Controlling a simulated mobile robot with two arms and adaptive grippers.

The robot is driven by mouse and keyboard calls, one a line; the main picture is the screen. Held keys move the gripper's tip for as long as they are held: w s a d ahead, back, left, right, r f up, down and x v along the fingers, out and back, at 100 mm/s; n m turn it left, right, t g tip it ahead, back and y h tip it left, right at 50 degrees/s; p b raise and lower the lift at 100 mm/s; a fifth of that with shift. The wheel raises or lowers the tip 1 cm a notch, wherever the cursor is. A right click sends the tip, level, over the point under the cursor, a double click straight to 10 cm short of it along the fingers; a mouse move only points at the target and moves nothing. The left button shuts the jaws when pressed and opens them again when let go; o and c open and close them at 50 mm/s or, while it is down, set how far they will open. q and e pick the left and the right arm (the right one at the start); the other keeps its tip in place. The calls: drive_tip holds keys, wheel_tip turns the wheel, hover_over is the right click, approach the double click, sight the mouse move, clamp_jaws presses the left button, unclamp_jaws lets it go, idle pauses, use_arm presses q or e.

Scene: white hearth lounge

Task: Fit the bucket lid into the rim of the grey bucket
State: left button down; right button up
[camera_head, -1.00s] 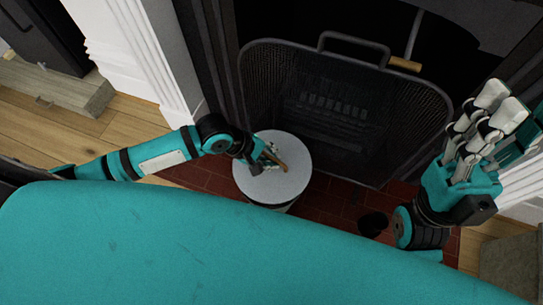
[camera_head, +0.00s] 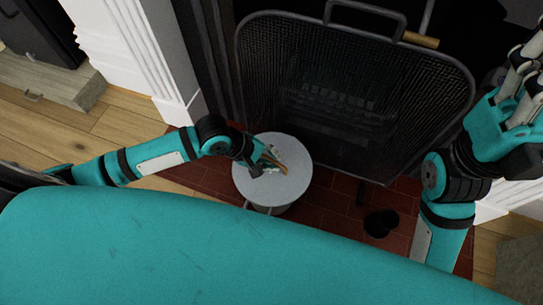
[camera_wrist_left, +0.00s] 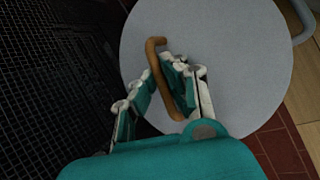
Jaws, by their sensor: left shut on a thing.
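The bucket lid (camera_head: 296,187) is a round, light grey disc with a brown bar handle (camera_wrist_left: 160,75). In the head view it lies over the grey bucket (camera_head: 272,209), whose side shows only as a narrow strip below the lid. The lid hides the rim, so I cannot tell whether it is seated. My left gripper (camera_head: 268,160) is shut on the lid's handle; its fingers also show around the handle in the left wrist view (camera_wrist_left: 165,88). My right gripper (camera_head: 520,85) is raised at the right edge, partly cut off, away from the bucket.
A black mesh fire screen (camera_head: 350,85) with a top handle stands just behind the bucket. A dark cup-like object (camera_head: 380,223) stands on the red brick hearth (camera_head: 335,205) to the right. A grey bail handle (camera_wrist_left: 304,22) shows beside the lid in the wrist view.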

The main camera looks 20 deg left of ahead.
use_arm(q)
drive_tip(key=shift+f, duration=0.25)
drive_tip(key=c, duration=1.4)
unclamp_jaws()
